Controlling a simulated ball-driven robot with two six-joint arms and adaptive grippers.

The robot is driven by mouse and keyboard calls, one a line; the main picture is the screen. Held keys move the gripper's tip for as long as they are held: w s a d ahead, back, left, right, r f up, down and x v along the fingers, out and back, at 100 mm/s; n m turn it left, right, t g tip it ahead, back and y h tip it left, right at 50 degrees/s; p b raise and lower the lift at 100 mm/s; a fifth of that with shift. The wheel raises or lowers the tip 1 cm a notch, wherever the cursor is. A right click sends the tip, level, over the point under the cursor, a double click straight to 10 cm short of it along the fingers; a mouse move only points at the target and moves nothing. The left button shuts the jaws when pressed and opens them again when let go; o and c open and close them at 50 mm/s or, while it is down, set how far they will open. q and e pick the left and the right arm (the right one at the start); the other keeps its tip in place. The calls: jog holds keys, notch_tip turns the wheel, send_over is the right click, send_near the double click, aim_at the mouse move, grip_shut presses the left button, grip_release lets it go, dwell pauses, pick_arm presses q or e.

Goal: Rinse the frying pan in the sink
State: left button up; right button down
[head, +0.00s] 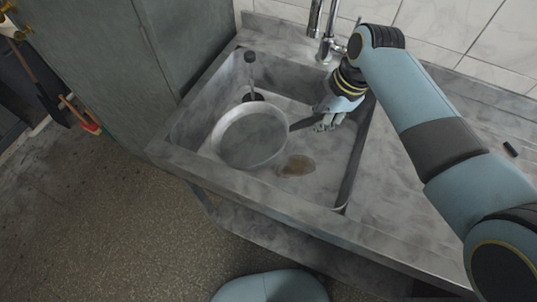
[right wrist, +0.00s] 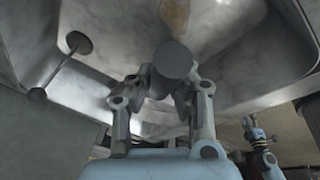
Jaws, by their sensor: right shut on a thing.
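The grey frying pan (head: 250,137) is in the steel sink basin (head: 340,172), its round bowl toward the basin's left side. Its dark handle (head: 303,124) runs right to my right gripper (head: 328,120), which is shut on it. In the right wrist view, the fingers (right wrist: 168,100) stand either side of a dark round end (right wrist: 173,59), which looks like the handle's end. I cannot tell if the pan touches the basin floor. A brown patch (head: 297,165) lies on the basin floor right of the pan.
A chrome tap (head: 327,45) stands at the sink's back edge, close to my right arm. A dark-topped upright rod (head: 251,75) stands in the basin behind the pan.

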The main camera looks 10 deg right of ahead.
jog(key=shift+r, duration=4.55)
notch_tip(320, 180, up, 4)
